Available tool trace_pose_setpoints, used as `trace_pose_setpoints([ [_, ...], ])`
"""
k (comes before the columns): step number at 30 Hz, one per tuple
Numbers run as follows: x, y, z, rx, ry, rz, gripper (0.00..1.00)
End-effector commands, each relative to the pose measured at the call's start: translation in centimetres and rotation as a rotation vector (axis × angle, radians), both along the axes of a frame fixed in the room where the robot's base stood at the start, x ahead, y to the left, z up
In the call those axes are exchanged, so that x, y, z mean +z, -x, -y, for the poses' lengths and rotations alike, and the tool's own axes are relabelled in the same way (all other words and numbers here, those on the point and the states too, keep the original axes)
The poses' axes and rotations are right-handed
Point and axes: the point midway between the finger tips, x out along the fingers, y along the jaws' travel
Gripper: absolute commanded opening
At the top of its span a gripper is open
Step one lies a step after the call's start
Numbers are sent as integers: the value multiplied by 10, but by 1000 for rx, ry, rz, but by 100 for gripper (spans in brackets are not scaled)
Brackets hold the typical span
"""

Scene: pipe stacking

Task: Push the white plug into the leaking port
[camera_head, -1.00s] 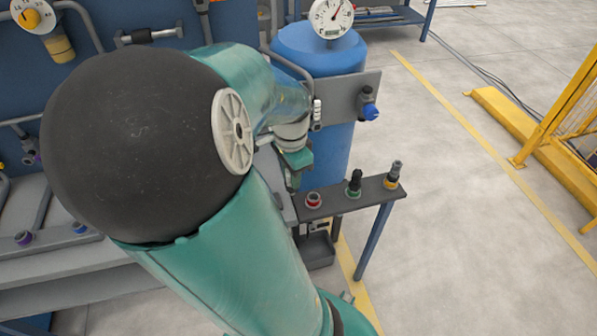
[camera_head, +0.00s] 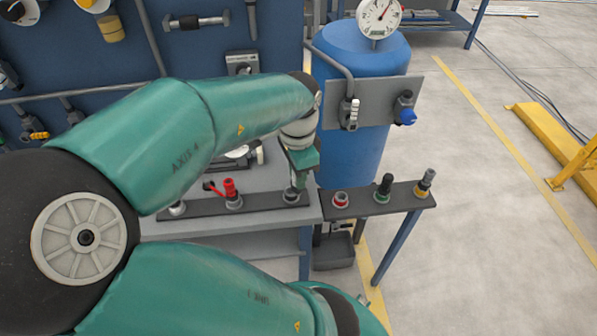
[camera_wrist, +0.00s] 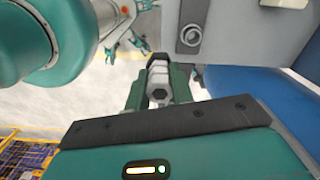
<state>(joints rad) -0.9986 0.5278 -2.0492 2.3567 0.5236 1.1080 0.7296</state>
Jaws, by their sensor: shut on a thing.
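My gripper (camera_head: 299,172) hangs in the head view just above the right end of the bench rail, fingers pointing down. In the wrist view its two dark green fingers (camera_wrist: 159,90) are shut on the white plug (camera_wrist: 158,74), which shows as a pale body with a grey hexagonal end. The plug is not clear in the head view. A ringed round port (camera_wrist: 190,36) shows in a grey panel beyond the fingers in the wrist view, apart from the plug. I cannot tell if it is the leaking one; no leak is visible.
A side shelf (camera_head: 360,201) holds red-, green- and yellow-ringed fittings. A blue tank (camera_head: 352,155) bears a gauge (camera_head: 379,17) and a grey plate (camera_head: 377,92) with a blue-capped fitting (camera_head: 405,112). A red valve (camera_head: 231,192) stands on the bench rail.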

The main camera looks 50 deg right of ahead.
Motion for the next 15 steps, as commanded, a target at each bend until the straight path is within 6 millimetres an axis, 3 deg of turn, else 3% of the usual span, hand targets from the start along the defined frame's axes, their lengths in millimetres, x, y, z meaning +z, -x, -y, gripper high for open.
trace_pose_setpoints([
  [15, 37, 0, 1, 0, 4, 0, 0],
])
